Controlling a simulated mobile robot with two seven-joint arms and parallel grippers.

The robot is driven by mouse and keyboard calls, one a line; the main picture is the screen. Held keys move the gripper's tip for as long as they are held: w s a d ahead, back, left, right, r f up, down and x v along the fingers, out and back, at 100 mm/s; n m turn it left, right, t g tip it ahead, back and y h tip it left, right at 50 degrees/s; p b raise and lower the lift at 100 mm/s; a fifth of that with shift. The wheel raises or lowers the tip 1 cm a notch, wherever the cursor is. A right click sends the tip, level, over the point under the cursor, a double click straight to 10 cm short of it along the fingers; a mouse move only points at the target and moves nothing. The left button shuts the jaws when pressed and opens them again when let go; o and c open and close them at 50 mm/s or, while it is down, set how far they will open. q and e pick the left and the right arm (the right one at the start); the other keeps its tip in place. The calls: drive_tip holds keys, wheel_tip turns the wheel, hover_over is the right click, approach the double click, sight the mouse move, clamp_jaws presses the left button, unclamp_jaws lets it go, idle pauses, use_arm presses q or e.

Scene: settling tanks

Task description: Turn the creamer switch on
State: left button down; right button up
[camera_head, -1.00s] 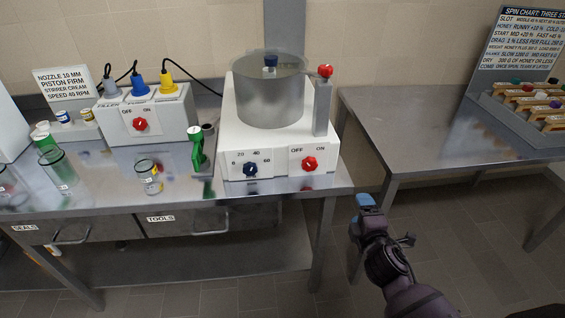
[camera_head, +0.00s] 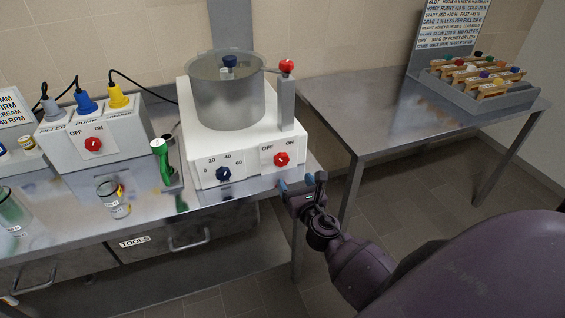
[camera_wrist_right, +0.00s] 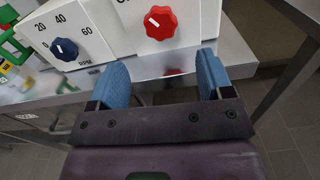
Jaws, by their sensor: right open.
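The creamer is a white box (camera_head: 207,140) with a grey translucent drum (camera_head: 228,98) on top, standing on the left steel table. Its red OFF/ON switch knob (camera_head: 281,159) is on the right of the front panel, and a dark blue speed knob (camera_head: 223,174) is left of it. In the right wrist view the red knob (camera_wrist_right: 160,22) is ahead, beyond and between the fingertips. My right gripper (camera_head: 301,184) is open and empty, just in front of and below the red knob, apart from it. It also shows in the wrist view (camera_wrist_right: 163,75). My left gripper is out of view.
Left of the creamer are a green-handled tool (camera_head: 160,160), a jar (camera_head: 113,200) and a white switch box (camera_head: 100,137) with another red OFF/ON knob. A second table (camera_head: 370,100) to the right carries a grey rack (camera_head: 480,100). A floor gap separates the tables.

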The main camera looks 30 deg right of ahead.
sight(283, 161)
drive_tip(key=x, duration=0.9)
drive_tip(key=shift+w+d, duration=0.1)
drive_tip(key=shift+d, duration=0.05)
drive_tip(key=c, duration=0.9)
